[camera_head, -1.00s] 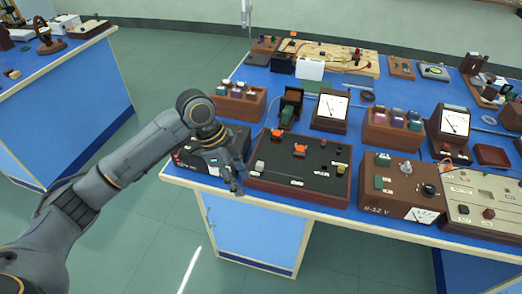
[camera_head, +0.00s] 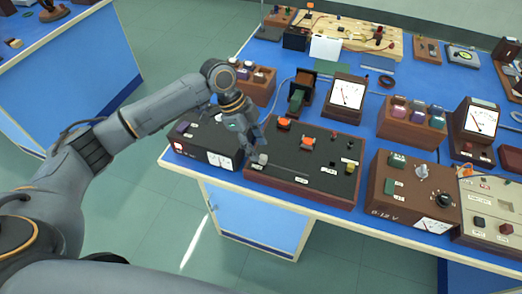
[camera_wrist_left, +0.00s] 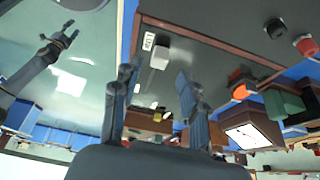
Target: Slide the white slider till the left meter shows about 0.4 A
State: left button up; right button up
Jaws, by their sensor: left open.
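The white slider (camera_head: 262,158) sits at the left end of the black panel (camera_head: 300,168) in its wooden frame. My left gripper (camera_head: 254,146) is open just above and beside the slider. In the left wrist view the slider (camera_wrist_left: 160,56) shows just beyond and between the parted fingertips (camera_wrist_left: 153,76); I cannot tell whether they touch it. The left meter (camera_head: 347,94) stands behind the panel, its white dial facing me; its reading is too small to make out. My right gripper (camera_wrist_left: 60,38) shows small in the left wrist view, fingers apart, away from the panel.
Orange plugs (camera_head: 283,123) stand on the panel behind the slider. A black power box (camera_head: 205,145) is left of the panel, and a brown supply box (camera_head: 412,188) is right of it. A second meter (camera_head: 479,121) stands farther right. Floor is free in front of the bench.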

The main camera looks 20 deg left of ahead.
aim_at(263, 157)
pick_arm(q)
jog(key=shift+x, duration=1.2)
jog(key=shift+s+d+f, duration=0.1)
jog(key=shift+d+f, duration=0.1)
jog(key=shift+f, duration=0.4)
jog(key=shift+c, duration=1.1)
grip_shut()
pick_arm(e)
jog(key=shift+w+a+r, duration=0.2)
jog(key=shift+w+r, duration=0.05)
jog(key=shift+w, duration=0.25)
pick_arm(q)
jog(key=shift+d, duration=0.15)
pick_arm(e)
jog(key=shift+w+r, duration=0.1)
